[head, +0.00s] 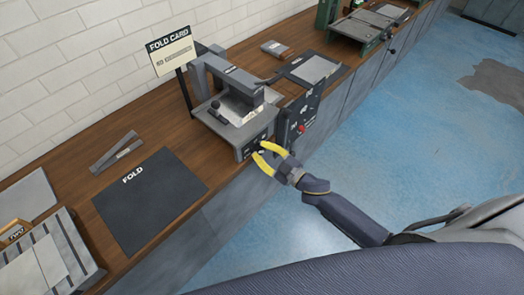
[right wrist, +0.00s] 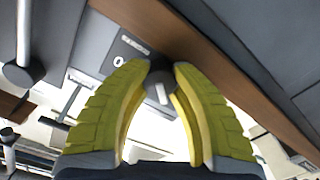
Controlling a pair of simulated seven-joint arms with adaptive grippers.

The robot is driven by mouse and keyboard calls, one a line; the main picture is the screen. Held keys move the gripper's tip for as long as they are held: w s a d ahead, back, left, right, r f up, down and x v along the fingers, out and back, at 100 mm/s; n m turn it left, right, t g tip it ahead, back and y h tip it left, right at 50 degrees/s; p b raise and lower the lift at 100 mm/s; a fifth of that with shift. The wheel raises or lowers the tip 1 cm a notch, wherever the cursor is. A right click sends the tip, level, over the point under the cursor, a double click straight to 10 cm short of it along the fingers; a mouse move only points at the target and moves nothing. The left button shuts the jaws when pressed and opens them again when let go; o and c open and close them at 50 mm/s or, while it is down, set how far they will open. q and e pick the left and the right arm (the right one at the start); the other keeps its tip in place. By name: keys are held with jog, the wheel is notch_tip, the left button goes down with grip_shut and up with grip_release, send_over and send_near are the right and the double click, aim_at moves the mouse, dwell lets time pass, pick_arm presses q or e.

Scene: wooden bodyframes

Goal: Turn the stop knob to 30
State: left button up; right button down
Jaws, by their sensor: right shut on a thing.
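The grey folding machine (head: 212,118) stands on the wooden bench, with a dark control panel on its front edge. My right gripper (head: 259,150) has yellow fingers and is at that front panel. In the right wrist view its fingertips (right wrist: 167,70) close around a small dark round knob with a light pointer mark (right wrist: 161,92). The fingers hide the knob in the head view. My left gripper is not in view.
A sign reading FOLD CARD (head: 170,52), its number too small to read surely, stands behind the machine. A dark panel with a red button (head: 301,128) is close to the right of my gripper. A black FOLD mat (head: 150,203) lies left on the bench (head: 75,205).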

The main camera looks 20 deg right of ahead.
jog(key=shift+n, duration=1.4)
jog(key=c, duration=1)
grip_release()
jog(key=v, duration=1.2)
jog(key=shift+f, duration=0.1)
